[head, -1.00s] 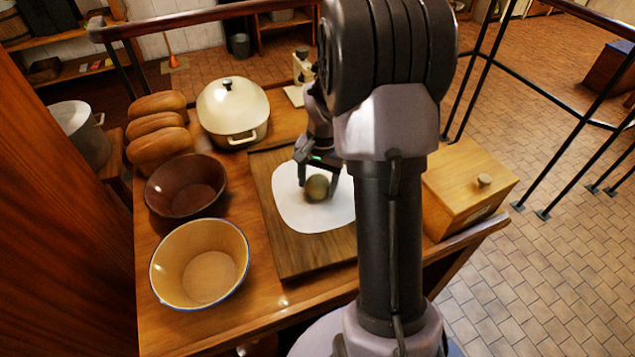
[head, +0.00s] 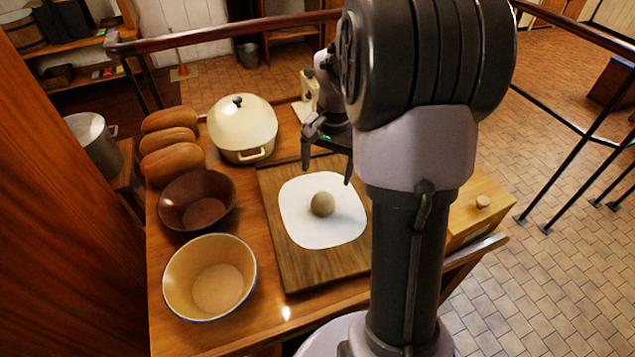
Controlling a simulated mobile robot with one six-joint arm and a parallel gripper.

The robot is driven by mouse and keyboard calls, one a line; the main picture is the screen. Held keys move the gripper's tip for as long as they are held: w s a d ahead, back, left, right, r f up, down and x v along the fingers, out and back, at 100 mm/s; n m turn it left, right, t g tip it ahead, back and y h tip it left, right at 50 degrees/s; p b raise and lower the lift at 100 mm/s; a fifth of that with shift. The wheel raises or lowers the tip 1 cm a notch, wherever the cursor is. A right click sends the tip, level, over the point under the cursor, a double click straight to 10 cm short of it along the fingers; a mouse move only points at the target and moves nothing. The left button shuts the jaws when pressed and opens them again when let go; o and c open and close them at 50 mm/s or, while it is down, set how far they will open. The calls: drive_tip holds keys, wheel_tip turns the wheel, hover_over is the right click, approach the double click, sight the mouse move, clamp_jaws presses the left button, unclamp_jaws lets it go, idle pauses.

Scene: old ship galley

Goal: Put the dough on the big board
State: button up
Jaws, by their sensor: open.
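The dough (head: 322,204) is a small tan ball resting on a white sheet (head: 302,232). The sheet lies on the big board (head: 305,272), a dark wooden board on the table. My gripper (head: 327,175) is open and empty, with its fingers spread above and behind the dough, apart from it. My arm hides the right part of the board.
A cream lidded pot (head: 243,128), several loaves (head: 172,160), a brown bowl (head: 196,200) and a yellow bowl (head: 210,277) fill the table's left side. A wooden box (head: 480,207) stands at the right, partly behind my arm. A cream object (head: 308,95) stands at the back.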

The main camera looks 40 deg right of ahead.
drive_tip(key=s+a+r+n+t, duration=0.1)
drive_tip(key=a+r+n+t, duration=0.1)
drive_tip(key=a+r, duration=0.5)
drive_tip(key=s+a+r+n+t, duration=0.1)
drive_tip(key=s+a+r+n, duration=0.1)
drive_tip(key=s+a, duration=0.5)
drive_tip(key=s+a+r+n+t+y, duration=0.1)
drive_tip(key=s+a+r+n+t, duration=0.1)
drive_tip(key=s+a, duration=0.6)
drive_tip(key=a+n, duration=0.1)
drive_tip(key=a, duration=0.1)
drive_tip(key=shift+s+a+r+y, duration=0.2)
drive_tip(key=shift+a+r+y, duration=0.1)
drive_tip(key=shift+a, duration=0.1)
